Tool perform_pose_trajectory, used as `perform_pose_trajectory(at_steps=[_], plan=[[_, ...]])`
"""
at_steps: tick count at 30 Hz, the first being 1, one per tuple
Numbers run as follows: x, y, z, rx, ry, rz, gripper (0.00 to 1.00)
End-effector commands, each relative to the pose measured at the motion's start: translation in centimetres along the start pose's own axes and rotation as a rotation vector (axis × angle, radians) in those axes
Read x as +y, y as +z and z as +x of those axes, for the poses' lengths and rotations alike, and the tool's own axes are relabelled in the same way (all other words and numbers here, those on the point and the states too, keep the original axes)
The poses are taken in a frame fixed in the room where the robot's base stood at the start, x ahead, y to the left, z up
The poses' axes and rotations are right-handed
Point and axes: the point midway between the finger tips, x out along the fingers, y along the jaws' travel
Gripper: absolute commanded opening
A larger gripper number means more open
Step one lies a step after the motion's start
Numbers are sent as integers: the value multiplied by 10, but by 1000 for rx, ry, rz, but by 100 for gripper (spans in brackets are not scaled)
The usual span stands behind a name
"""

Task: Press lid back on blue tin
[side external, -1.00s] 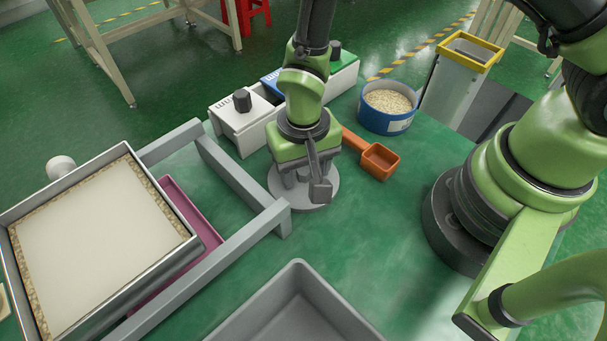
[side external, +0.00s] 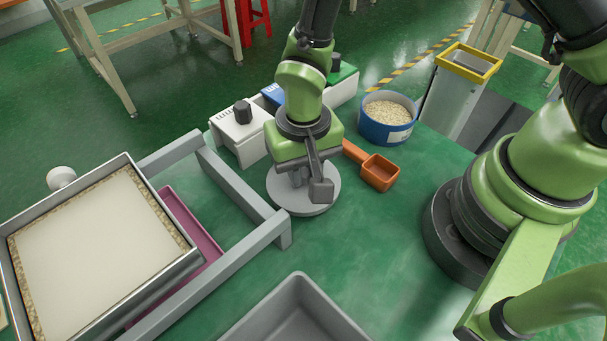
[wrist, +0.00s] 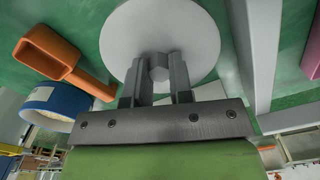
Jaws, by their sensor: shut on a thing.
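The lid (side external: 315,205) is a flat light-grey disc with a small knob. In the wrist view the lid (wrist: 130,35) lies level in front of my gripper (wrist: 158,78), whose two fingers are shut on its knob (wrist: 159,66). In the side view my gripper (side external: 298,178) points down over the lid and partly hides it. Any gap between lid and table is hard to judge. The blue tin (side external: 388,129) stands open behind and right of the lid, full of pale grain. Part of the tin (wrist: 58,101) shows at left in the wrist view.
An orange scoop (side external: 380,172) lies between lid and tin. A grey frame (side external: 235,180) is at left, a grey tray (side external: 297,285) in front.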

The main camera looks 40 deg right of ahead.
Motion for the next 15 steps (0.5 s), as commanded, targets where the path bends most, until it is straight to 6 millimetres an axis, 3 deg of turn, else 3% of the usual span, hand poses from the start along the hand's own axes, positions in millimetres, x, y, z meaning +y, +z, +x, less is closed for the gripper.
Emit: perform_pose_trajectory(at_steps=[9,15], plan=[[0,0,-56,3,-4,0,0],[8,-9,-76,1,-1,55,0]])
